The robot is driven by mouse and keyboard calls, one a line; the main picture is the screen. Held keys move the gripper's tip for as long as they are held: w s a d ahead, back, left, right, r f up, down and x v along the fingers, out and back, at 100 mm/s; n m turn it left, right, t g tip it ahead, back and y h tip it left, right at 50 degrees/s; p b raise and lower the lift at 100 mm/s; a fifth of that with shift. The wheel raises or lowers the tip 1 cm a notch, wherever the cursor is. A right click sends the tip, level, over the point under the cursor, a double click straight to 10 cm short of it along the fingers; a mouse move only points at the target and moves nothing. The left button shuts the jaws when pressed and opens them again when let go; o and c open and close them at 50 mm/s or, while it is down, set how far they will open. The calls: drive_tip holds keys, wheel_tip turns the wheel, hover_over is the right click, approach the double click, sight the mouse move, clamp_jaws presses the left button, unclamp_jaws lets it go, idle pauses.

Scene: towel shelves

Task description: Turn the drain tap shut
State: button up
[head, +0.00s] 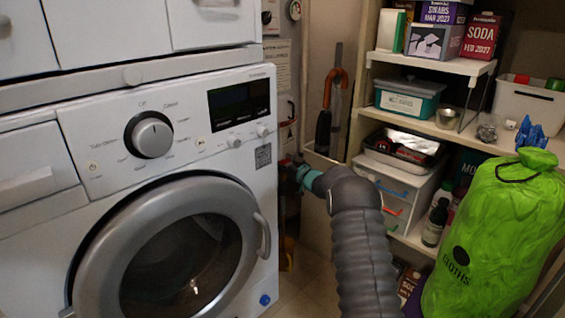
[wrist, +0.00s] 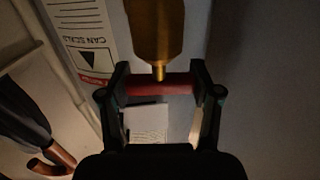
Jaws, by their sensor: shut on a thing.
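The drain tap has a brass body (wrist: 155,35) and a red lever (wrist: 160,86), seen in the wrist view. My gripper (wrist: 160,88) has one dark finger at each end of the lever and is shut on it. The lever lies crosswise in the picture, below the brass body's narrow tip. In the head view my arm reaches to the gap right of the washing machine, and my gripper (head: 294,164) is small there. The tap is mostly hidden in that view, so its angle cannot be read from there.
A white washing machine (head: 220,150) stands close on the left. An umbrella (head: 324,130) with a wooden handle hangs behind my arm. Shelves (head: 440,130) with boxes and a green cloth bag (head: 490,235) stand right. A warning label (wrist: 85,40) is beside the tap.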

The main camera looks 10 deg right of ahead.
drive_tip(key=shift+f+h+b, duration=0.1)
drive_tip(key=shift+h+b, duration=0.2)
drive_tip(key=shift+b, duration=0.1)
drive_tip(key=m+h+b, duration=0.1)
drive_tip(key=b, duration=0.1)
drive_tip(key=shift+f+t+b, duration=0.15)
drive_tip(key=shift+t+b, duration=0.2)
drive_tip(key=shift+t, duration=0.05)
drive_tip(key=m+h+b, duration=0.1)
drive_tip(key=h+b, duration=0.1)
drive_tip(key=shift+r+m+t+h, duration=0.25)
drive_tip(key=shift+m+t+h, duration=0.05)
drive_tip(key=shift+m+t, duration=0.1)
drive_tip(key=o, duration=1.2)
drive_tip(key=shift+c, duration=0.2)
drive_tip(key=shift+s, duration=0.1)
